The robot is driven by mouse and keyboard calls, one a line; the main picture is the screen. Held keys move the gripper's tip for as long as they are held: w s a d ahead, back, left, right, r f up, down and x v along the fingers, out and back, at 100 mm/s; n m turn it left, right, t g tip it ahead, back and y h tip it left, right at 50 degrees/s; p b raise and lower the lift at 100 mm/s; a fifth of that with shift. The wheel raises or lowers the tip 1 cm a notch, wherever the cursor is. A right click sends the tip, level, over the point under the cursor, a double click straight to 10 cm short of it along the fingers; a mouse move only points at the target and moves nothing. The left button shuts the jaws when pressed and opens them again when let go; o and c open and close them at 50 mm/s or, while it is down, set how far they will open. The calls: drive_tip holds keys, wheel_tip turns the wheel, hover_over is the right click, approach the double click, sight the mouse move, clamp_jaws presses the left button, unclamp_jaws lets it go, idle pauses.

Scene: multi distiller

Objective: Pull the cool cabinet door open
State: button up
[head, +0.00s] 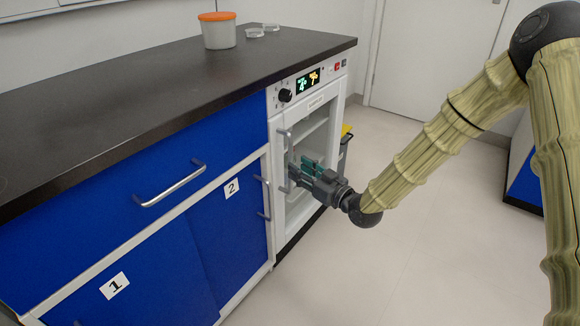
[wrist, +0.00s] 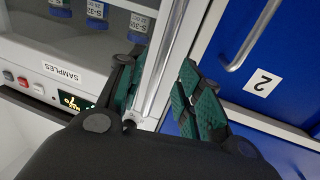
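The cool cabinet (head: 308,100) stands under the right end of the dark counter. Its white-framed glass door (head: 296,221) looks closed, with shelves behind the glass. The upright metal door handle (head: 286,140) is on the door's left side; it also shows in the wrist view (wrist: 166,60). My gripper (head: 300,172) is at the door front, at the handle's height. In the wrist view my gripper (wrist: 160,100) is open, with the handle between its green-padded fingers. The left finger is close to the handle, and a gap shows at the right finger. Contact cannot be told.
Blue cupboards marked 1 (head: 115,286) and 2 (head: 232,188) stand left of the cabinet, with a drawer handle (head: 170,186) protruding. An orange-lidded tub (head: 218,32) stands on the counter (head: 130,85). A yellow-topped bin (head: 345,135) is beyond the cabinet. The floor in front is clear.

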drive_tip(key=shift+b+x, duration=0.55)
drive_tip(key=shift+x, duration=1.95)
drive_tip(key=shift+s, duration=0.1)
clamp_jaws()
